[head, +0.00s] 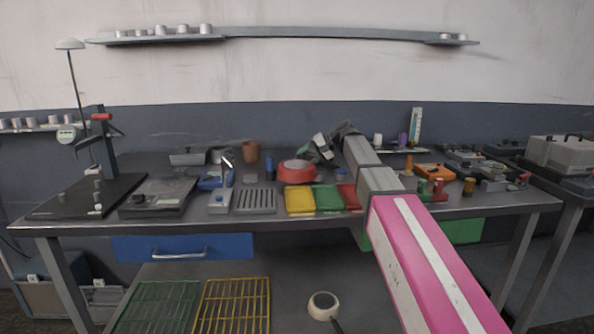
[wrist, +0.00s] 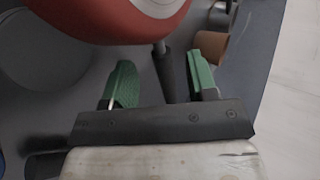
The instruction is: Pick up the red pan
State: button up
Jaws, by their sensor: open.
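The red pan (head: 297,172) stands on the workbench, near its middle, in the head view. In the wrist view its red side (wrist: 105,22) fills the top, and its dark handle (wrist: 165,75) runs down from it between my fingers. My gripper (wrist: 160,78) is open, with one green fingertip on each side of the handle. The handle looks clear of both fingers. In the head view my gripper (head: 321,147) is just behind and right of the pan, partly hidden by my arm.
On the bench (head: 272,221), yellow (head: 300,200), green (head: 328,199) and red (head: 348,196) trays lie in front of the pan. A brown cup (head: 250,151) and a blue cylinder (head: 268,160) stand left of it. An orange item (head: 434,171) is to the right.

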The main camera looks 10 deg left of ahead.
jog(key=x, duration=0.2)
jog(key=shift+a+f, duration=0.15)
jog(key=shift+a, duration=0.15)
grip_shut()
